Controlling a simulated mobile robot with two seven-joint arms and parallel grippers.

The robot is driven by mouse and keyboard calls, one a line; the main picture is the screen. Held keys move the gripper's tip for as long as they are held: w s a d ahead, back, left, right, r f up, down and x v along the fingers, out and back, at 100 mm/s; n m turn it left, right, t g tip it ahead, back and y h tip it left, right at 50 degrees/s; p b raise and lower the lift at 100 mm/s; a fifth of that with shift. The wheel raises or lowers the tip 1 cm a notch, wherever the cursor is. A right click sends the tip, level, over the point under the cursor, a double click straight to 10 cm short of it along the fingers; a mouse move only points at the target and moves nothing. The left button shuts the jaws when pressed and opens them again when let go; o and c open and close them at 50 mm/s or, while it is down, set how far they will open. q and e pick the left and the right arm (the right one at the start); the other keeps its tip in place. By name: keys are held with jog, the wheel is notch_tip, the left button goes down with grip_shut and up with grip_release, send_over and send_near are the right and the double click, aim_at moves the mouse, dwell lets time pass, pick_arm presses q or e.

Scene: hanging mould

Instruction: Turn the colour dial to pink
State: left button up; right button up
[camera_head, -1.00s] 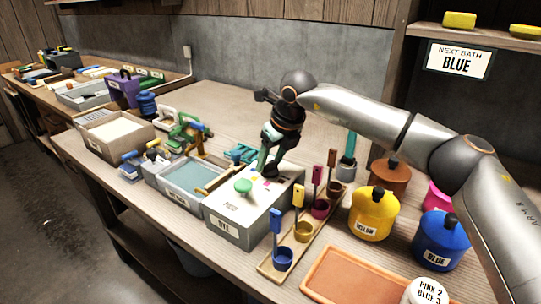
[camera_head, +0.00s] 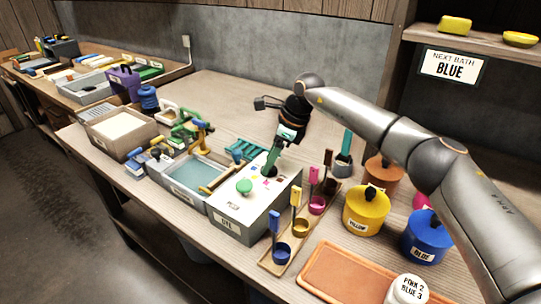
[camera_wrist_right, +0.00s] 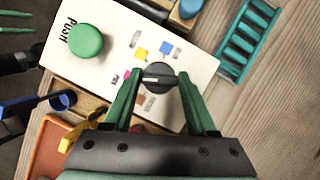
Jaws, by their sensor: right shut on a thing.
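The white-topped dye box (camera_head: 225,203) stands on the bench, with a green push button (camera_head: 244,187) on its top. The dark round colour dial (camera_wrist_right: 158,76) is on the same top, with coloured patches around it. A white line on the dial runs left in the wrist view, towards the magenta patch (camera_wrist_right: 127,75). Yellow (camera_wrist_right: 141,54) and blue (camera_wrist_right: 165,48) patches lie above the dial there. My right gripper (camera_head: 270,170) reaches down to the dial, its green fingers one on each side, shut on it.
A rack of coloured ladles and cups (camera_head: 270,262) stands right of the box, with a yellow pot (camera_head: 366,213) and a blue pot (camera_head: 424,245) beyond. A water basin (camera_head: 190,190) adjoins its left side. A sign (camera_head: 453,66) reads NEXT BATH BLUE.

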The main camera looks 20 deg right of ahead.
dwell(0.4)
jog(key=o, duration=1.4)
jog(key=shift+c, duration=0.2)
jog(key=shift+d+r, duration=0.1)
jog(key=shift+r, duration=0.2)
jog(key=v, duration=1.2)
